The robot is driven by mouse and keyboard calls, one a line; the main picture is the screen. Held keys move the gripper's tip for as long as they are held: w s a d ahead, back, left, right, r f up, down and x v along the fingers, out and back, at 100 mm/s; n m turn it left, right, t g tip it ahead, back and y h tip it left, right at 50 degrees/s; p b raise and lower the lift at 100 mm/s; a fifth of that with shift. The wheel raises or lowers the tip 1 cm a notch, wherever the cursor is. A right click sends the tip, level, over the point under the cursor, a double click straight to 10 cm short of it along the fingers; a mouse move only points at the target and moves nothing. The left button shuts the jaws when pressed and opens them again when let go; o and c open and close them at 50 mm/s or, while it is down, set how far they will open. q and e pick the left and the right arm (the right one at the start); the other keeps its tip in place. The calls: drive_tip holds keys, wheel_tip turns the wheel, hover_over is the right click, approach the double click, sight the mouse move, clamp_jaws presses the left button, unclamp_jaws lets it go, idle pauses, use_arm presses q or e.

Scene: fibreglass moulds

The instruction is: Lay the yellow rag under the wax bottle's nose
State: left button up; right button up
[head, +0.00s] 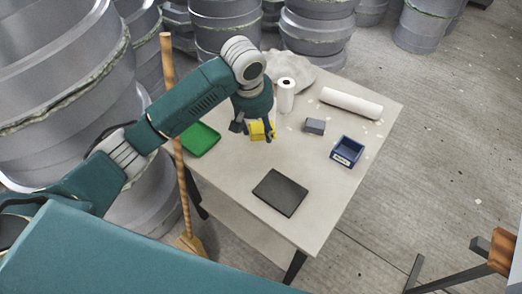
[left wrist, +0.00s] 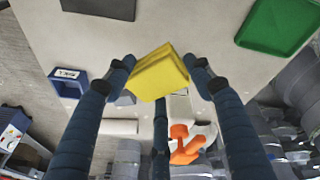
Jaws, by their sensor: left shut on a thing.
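My left gripper (head: 259,129) is shut on the yellow rag (head: 256,132) and holds it over the back left part of the table. In the left wrist view the folded rag (left wrist: 158,74) sits between the two dark fingertips of the left gripper (left wrist: 160,72). An orange and white thing (left wrist: 185,148) shows beyond the rag there; it may be the wax bottle's head, but I cannot tell for sure. In the head view I cannot make out the wax bottle; my gripper may hide it. My right gripper is not in view.
The table (head: 235,175) holds a green tray (head: 201,139), a dark mat (head: 280,192), a blue bin (head: 347,151), a grey block (head: 315,126), an upright white roll (head: 286,97) and a lying roll (head: 351,104). A broom (head: 171,100) leans at the left edge. Grey moulds stand behind.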

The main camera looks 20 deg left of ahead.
sight(261, 159)
use_arm(q)
drive_tip(key=s+x, duration=0.1)
drive_tip(key=x, duration=0.3)
drive_tip(key=s+x, duration=0.1)
drive_tip(key=x, duration=0.4)
drive_tip(key=s+x, duration=0.1)
drive_tip(key=x, duration=0.3)
drive_tip(key=shift+a+f+p, duration=0.15)
drive_tip(key=shift+f+p, duration=0.25)
drive_tip(key=shift+f, duration=0.15)
drive_tip(key=o, duration=0.8)
drive_tip(key=shift+f, duration=0.15)
